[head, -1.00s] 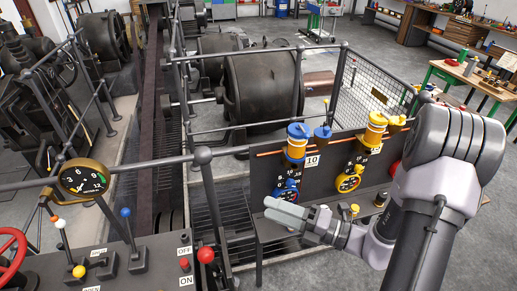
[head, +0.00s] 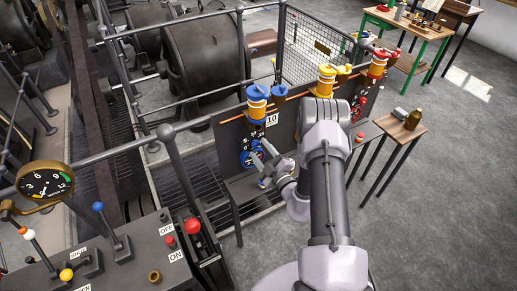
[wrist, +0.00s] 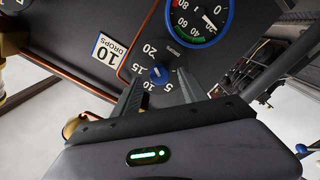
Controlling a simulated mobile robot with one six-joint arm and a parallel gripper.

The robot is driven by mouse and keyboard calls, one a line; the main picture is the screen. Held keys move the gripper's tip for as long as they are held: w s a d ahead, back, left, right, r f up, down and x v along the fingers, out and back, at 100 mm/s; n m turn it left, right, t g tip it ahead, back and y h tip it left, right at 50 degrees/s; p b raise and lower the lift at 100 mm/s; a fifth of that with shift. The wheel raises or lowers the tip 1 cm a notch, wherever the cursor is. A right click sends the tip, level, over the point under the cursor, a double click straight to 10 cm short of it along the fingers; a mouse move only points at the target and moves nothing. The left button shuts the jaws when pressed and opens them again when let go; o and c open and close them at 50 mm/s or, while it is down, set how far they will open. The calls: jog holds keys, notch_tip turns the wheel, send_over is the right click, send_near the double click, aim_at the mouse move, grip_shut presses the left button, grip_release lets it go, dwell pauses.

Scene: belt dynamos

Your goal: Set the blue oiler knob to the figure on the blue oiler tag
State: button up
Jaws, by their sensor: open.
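The blue oiler (head: 257,108) has a blue cap over an amber cup and stands at the left end of the dark panel. Its tag (head: 272,120) reads 10; in the wrist view the tag (wrist: 108,50) reads "10 DROPS". The small blue oiler knob (wrist: 158,75) sits on a dial with figures such as 5, 15 and 20. Which figure its pointer faces is too small to tell. My gripper (wrist: 161,84) is open and empty, its fingers on either side of the knob in the picture; contact cannot be told. In the head view my gripper (head: 263,156) is before the panel.
A blue-rimmed gauge (wrist: 200,15) lies close to the knob. Yellow (head: 327,80) and red (head: 378,64) oilers stand farther right. A control desk with a red-knobbed lever (head: 192,226) is at the lower left.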

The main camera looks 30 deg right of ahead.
jog(key=shift+w, duration=0.85)
grip_shut()
